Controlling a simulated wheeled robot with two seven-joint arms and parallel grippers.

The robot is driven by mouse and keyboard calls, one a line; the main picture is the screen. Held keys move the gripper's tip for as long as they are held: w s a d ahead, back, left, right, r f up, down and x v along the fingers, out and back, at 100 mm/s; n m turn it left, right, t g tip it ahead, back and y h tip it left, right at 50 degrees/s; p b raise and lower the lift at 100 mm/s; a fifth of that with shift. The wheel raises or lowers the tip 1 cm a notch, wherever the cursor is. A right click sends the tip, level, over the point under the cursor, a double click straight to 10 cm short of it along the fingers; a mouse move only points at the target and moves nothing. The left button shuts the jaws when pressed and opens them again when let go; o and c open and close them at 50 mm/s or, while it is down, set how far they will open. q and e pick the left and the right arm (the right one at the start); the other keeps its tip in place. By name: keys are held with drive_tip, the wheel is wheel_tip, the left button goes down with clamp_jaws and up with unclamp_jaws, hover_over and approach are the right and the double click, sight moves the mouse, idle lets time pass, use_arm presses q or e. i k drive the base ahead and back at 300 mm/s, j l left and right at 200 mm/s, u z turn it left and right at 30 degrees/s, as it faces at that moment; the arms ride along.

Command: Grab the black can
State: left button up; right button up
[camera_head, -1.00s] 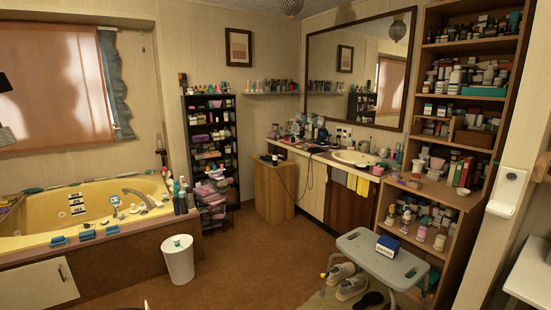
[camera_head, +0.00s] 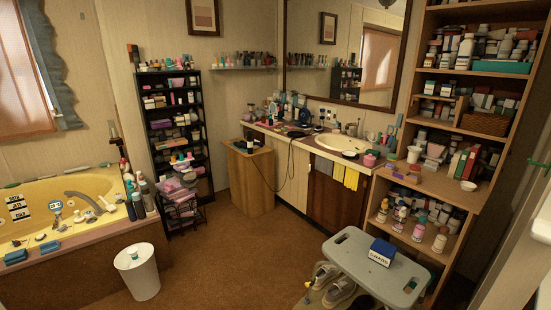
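I cannot pick out a black can with certainty. A small dark object (camera_head: 250,146) sits on top of the low wooden cabinet (camera_head: 250,185) in the back corner, but its shape is too small to tell. Dark bottles or cans (camera_head: 137,206) stand in a group on the near right corner of the bathtub rim. More small dark items stand among bottles on the sink counter (camera_head: 302,143). Neither of my grippers shows in the head view.
A white bin (camera_head: 137,272) stands beside the yellow tub (camera_head: 85,198). A grey stool (camera_head: 348,252) carrying a blue box (camera_head: 382,251) stands at front right, with shoes beside it. A full wooden bookcase (camera_head: 455,190) lines the right wall. The brown floor (camera_head: 225,250) between is clear.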

sight(249, 133)
drive_tip(key=i+j+u, duration=0.1)
drive_tip(key=i+u, duration=0.2)
drive_tip(key=i, duration=0.4)
drive_tip(key=i+u, duration=0.3)
drive_tip(key=i, duration=0.35)
drive_tip(key=i+l+u, duration=0.3)
drive_tip(key=i, duration=0.35)
